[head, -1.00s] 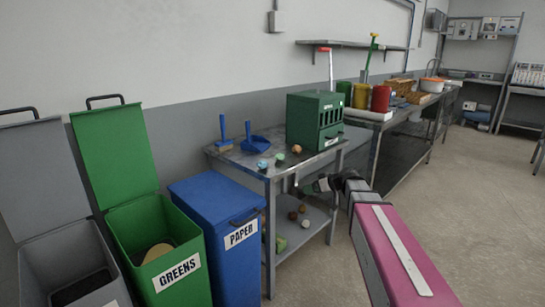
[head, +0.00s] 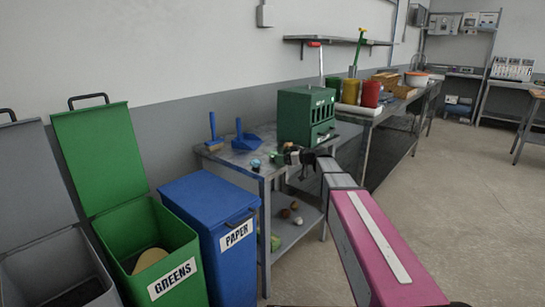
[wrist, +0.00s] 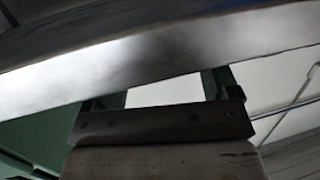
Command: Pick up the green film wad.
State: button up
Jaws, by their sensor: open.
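A small green wad (head: 274,157) lies on the grey metal table top (head: 238,157), between a light blue wad and my gripper. Its far side is hard to make out at this size. My gripper (head: 291,157) is open and at the table's front right edge, just right of the green wad and apart from it as far as I can tell. In the wrist view my gripper (wrist: 165,95) shows with its two fingers apart and a blurred metal edge (wrist: 150,55) crossing in front. No wad shows in the wrist view.
A light blue wad (head: 255,165) and a brown wad (head: 288,147) lie nearby on the table. A green slotted box (head: 306,115) stands behind. Several pieces lie on the lower shelf (head: 290,235). Bins stand left.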

aim_at(273, 153)
jog(key=x, duration=0.5)
jog(key=shift+w+a+r, duration=0.2)
jog(key=shift+a+r, duration=0.15)
jog(key=c, duration=0.9)
